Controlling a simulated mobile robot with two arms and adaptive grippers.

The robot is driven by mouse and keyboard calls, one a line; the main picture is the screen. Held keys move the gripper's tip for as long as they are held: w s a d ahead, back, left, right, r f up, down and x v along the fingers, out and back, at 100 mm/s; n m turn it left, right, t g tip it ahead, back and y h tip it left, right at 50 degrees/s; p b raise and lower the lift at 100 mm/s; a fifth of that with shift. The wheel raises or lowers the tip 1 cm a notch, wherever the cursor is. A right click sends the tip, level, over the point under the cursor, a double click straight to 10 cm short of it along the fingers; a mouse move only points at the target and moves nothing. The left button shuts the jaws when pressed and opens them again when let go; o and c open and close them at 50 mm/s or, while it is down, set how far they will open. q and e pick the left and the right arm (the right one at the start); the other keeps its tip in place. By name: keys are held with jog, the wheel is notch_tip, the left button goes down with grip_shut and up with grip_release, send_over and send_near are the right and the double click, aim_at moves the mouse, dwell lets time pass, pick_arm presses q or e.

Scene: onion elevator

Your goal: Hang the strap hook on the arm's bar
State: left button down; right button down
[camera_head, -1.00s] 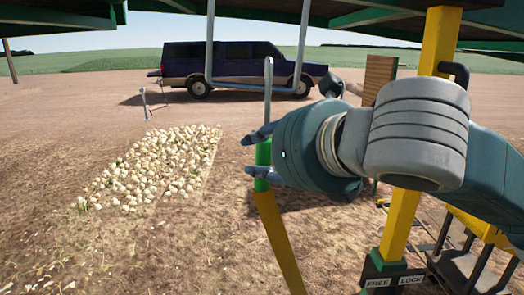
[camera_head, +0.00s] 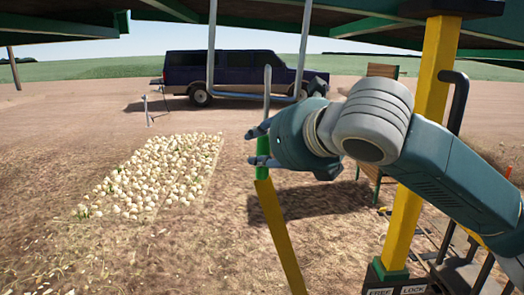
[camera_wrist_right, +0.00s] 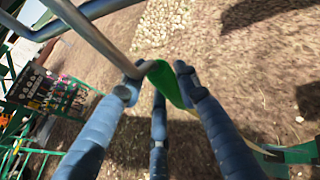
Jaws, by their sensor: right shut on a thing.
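The strap hook is a thin grey rod (camera_head: 266,100) with a green sleeve (camera_head: 263,150) at its lower end, above a yellow strap (camera_head: 278,232). My right gripper (camera_head: 262,146) is shut on the green sleeve, which also shows between the fingers in the right wrist view (camera_wrist_right: 168,84). The hook stands nearly upright. The grey U-shaped bar (camera_head: 240,96) hangs from above, and the rod's top crosses its lower run in the head view. I cannot tell whether they touch. In the wrist view the rod (camera_wrist_right: 92,32) also crosses the bar (camera_wrist_right: 42,30). My left gripper is out of view.
Green beams run overhead. Onions (camera_head: 155,175) lie on open ground, with a dark van (camera_head: 240,72) far behind.

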aim_at(262, 180)
jog(key=shift+f+b, duration=0.7)
jog(key=shift+f, duration=1.15)
jog(key=c, duration=1.2)
grip_release()
jog(key=shift+f, duration=0.1)
jog(key=shift+s, duration=0.1)
